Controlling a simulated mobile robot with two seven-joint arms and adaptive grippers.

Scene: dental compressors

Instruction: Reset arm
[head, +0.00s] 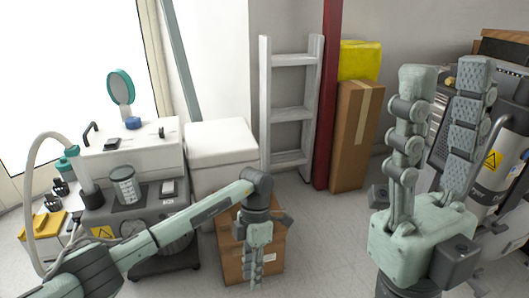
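My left arm comes in from the left in the head view. Its gripper (256,280) hangs fingers-down in front of a cardboard box (233,262). It is small and seen at an angle, so its finger gap is unclear; no held object shows. My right gripper (445,85) is large at the right, with its fingers pointing up. Its two fingers stand apart with nothing between them.
A grey and white dental unit (137,157) with a hose and jars stands at left. A white box (222,142), grey ladder (290,113), red post (328,95), and tall carton (352,150) stand behind. A metal cylinder (492,175) with a warning label is right. Floor (325,235) between the grippers is clear.

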